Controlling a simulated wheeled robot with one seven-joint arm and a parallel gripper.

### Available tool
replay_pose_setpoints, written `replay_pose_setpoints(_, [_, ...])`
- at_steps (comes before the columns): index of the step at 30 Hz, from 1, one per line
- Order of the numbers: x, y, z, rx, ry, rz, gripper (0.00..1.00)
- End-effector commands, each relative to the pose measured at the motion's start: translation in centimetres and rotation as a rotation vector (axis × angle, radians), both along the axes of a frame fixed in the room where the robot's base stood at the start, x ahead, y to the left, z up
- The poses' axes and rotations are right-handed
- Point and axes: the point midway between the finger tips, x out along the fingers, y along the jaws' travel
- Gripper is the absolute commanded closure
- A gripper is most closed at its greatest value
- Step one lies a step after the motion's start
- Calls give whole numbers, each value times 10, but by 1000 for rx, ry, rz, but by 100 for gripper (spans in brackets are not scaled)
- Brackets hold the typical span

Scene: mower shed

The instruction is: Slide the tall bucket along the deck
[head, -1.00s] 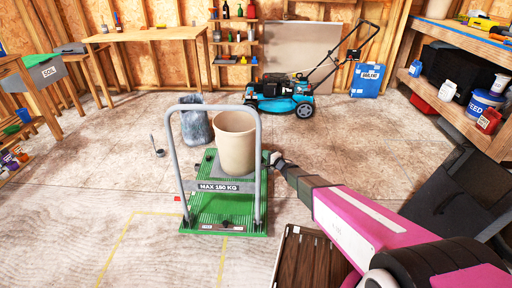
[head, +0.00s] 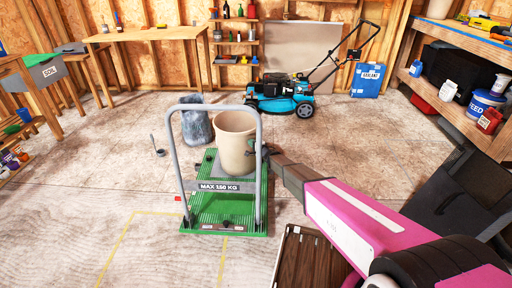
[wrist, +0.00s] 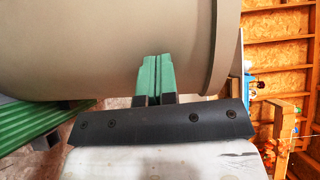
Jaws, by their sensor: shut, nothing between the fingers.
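The tall bucket (head: 235,143) is beige and stands upright on a grey patch of the green trolley deck (head: 222,208), behind the trolley's grey handle. My gripper (head: 256,149) is at the bucket's right side, at about mid to upper height. In the wrist view the bucket (wrist: 120,40) fills the upper part, with its rim at the right. My gripper's green fingers (wrist: 156,76) are pressed together with nothing between them. Their tips are against or very close to the bucket's wall; I cannot tell which.
A grey sack-like object (head: 196,126) stands behind left. A dark slatted crate (head: 312,258) is at front right. A blue mower (head: 285,98) stands at the back.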

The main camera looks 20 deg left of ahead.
Motion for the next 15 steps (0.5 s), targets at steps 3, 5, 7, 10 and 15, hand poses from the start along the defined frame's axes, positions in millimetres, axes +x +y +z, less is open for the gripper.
replay_pose_setpoints(3, [2,2,0,0,0,0,100])
replay_pose_setpoints(5, [1,2,0,0,0,-1,100])
replay_pose_setpoints(7, [1,2,0,0,0,-1,100])
replay_pose_setpoints(10, [1,2,0,0,0,-1,100])
replay_pose_setpoints(15, [12,15,-1,0,0,0,100])
